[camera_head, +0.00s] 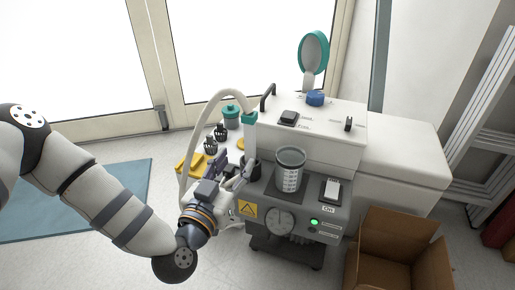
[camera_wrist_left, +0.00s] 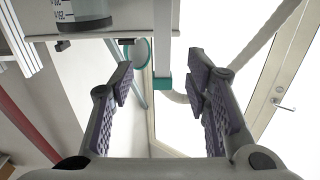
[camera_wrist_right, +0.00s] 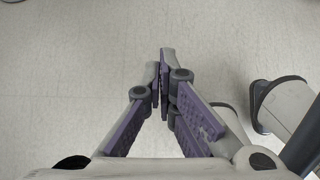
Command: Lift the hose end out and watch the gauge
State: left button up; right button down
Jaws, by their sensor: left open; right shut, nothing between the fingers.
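The white hose (camera_head: 187,140) arches up and over to its hose end, which has a teal collar (camera_head: 250,118) and a pale tube standing upright in a dark holder (camera_head: 253,168). The round gauge (camera_head: 281,220) is on the machine's grey front; its needle is too small to read. My left gripper (camera_head: 231,172) is open and empty beside the hose end, below the collar. In the left wrist view the collar (camera_wrist_left: 163,82) appears between the open fingers, apart from both. My right gripper (camera_wrist_right: 164,85) is shut and empty above bare floor.
A clear graduated cup (camera_head: 290,172) stands on the machine next to a white switch (camera_head: 332,190). A green lamp (camera_head: 314,222) is lit. An open cardboard box (camera_head: 395,250) stands at front right. A teal jar (camera_head: 231,115) and yellow pieces (camera_head: 190,163) are behind the left gripper.

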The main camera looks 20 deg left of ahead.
aim_at(248, 139)
pick_arm(q)
jog(key=w+b, duration=0.4)
jog(key=w, duration=0.6)
jog(key=shift+r, duration=0.15)
jog(key=shift+w+r, duration=0.1)
jog(key=shift+w, duration=0.2)
jog(key=shift+r, duration=0.15)
pick_arm(e)
jog(key=s+f+g, duration=0.1)
jog(key=s+f, duration=0.1)
jog(key=f, duration=0.1)
jog(key=shift+s+d, duration=0.1)
jog(key=shift+s, duration=0.1)
pick_arm(q)
grip_shut()
